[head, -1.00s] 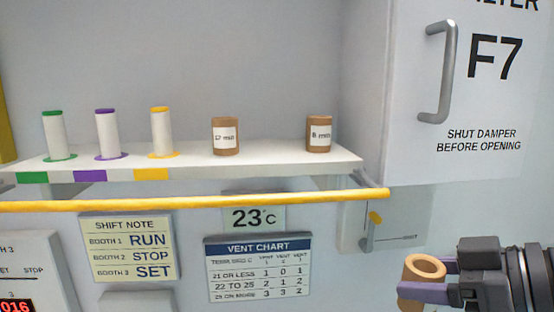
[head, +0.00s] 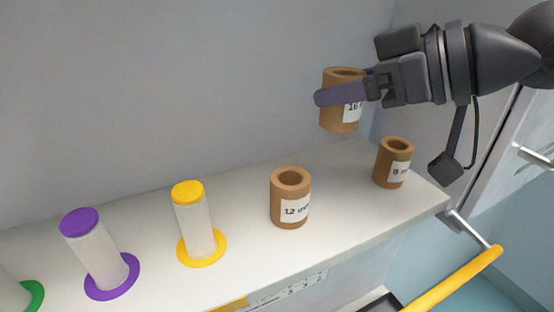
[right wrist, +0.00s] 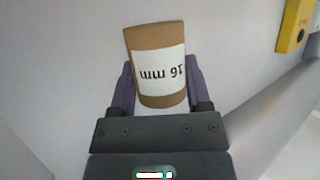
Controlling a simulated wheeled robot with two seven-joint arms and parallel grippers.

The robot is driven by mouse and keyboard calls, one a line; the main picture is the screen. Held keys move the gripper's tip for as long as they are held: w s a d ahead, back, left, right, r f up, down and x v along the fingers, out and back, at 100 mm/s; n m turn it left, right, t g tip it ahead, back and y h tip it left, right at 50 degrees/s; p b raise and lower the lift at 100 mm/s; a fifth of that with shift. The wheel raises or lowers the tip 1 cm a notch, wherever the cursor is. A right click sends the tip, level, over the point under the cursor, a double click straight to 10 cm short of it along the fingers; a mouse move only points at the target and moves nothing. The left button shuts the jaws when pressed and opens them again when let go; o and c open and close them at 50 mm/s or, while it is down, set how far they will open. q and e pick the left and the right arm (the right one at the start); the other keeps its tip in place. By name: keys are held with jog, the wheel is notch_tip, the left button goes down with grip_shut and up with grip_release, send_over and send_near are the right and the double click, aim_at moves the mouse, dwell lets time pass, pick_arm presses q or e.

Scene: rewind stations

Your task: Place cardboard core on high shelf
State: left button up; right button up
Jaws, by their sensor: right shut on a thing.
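My right gripper (head: 345,92) is shut on a brown cardboard core (head: 341,118) with a white label. In the right wrist view the core (right wrist: 158,92) sits between the two purple fingers, its label reading 16 mm upside down. In the head view the held core is above the white high shelf (head: 240,276), near its back wall, apart from the shelf top. A core labelled 12 mm (head: 290,205) stands upright on the shelf to the left. A core labelled 8 (head: 392,168) stands upright near the right end. My left gripper is not in view.
White spools with yellow (head: 198,222), purple (head: 98,258) and green (head: 17,293) flanges stand on the shelf's left part. A yellow rail (head: 455,280) runs below the shelf's right end. Bare shelf lies between and behind the two standing cores.

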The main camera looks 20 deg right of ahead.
jog(key=b, duration=0.6)
send_over(339, 196)
jog(key=f, duration=0.6)
jog(key=shift+s+d+f, duration=0.2)
jog(key=shift+s+f, duration=0.1)
jog(key=shift+s, duration=0.1)
jog(key=f+b, duration=0.1)
jog(key=f, duration=0.1)
jog(key=f+b, duration=0.2)
jog(key=shift+w+a, duration=0.2)
jog(key=shift+w, duration=0.2)
jog(key=shift+s+r, duration=0.15)
jog(key=shift+r, duration=0.25)
jog(key=shift+d+f, duration=0.1)
jog(key=o, duration=1.3)
jog(key=shift+c, duration=0.2)
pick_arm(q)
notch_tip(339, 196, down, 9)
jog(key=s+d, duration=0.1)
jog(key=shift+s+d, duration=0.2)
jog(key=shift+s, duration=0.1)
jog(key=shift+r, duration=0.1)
